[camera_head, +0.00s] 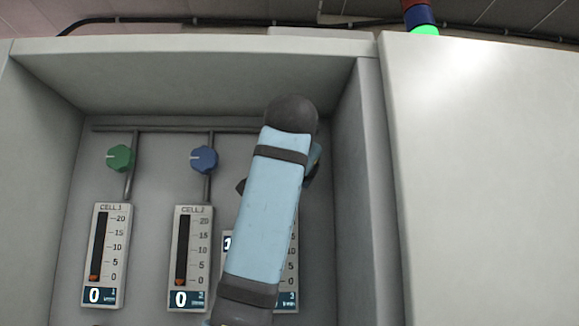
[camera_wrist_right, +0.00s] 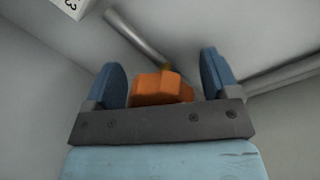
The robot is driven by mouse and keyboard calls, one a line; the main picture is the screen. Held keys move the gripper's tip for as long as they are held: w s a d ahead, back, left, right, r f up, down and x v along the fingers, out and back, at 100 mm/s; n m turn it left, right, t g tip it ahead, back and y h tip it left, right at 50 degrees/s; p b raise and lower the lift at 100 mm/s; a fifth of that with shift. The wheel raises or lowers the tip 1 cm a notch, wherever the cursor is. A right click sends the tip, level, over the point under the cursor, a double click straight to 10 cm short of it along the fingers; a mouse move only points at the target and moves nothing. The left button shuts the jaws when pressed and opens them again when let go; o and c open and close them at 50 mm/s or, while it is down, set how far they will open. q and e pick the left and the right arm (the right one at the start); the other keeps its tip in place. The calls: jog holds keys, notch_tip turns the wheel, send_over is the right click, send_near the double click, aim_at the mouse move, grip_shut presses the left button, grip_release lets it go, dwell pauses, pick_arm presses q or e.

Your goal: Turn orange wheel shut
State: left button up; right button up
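The orange wheel (camera_wrist_right: 160,88) shows in the right wrist view, at the end of a grey pipe. My right gripper (camera_wrist_right: 167,76) has its two blue fingers apart, one on each side of the wheel. A gap shows between the wheel and the right finger; the left finger is closer, and I cannot tell if it touches. My left gripper is in neither view.
A green wheel (camera_head: 121,158) and a blue wheel (camera_head: 204,159) sit on pipes to the left in the recessed cabinet. Below them are the CELL 1 gauge (camera_head: 105,255) and CELL 2 gauge (camera_head: 190,258), both reading 0. A third gauge (camera_head: 288,296) is mostly hidden. The cabinet's side wall (camera_head: 352,200) stands close at right.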

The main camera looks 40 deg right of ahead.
jog(key=b+v, duration=0.4)
jog(key=v, duration=1)
jog(key=shift+w, duration=0.15)
jog(key=shift+f, duration=0.1)
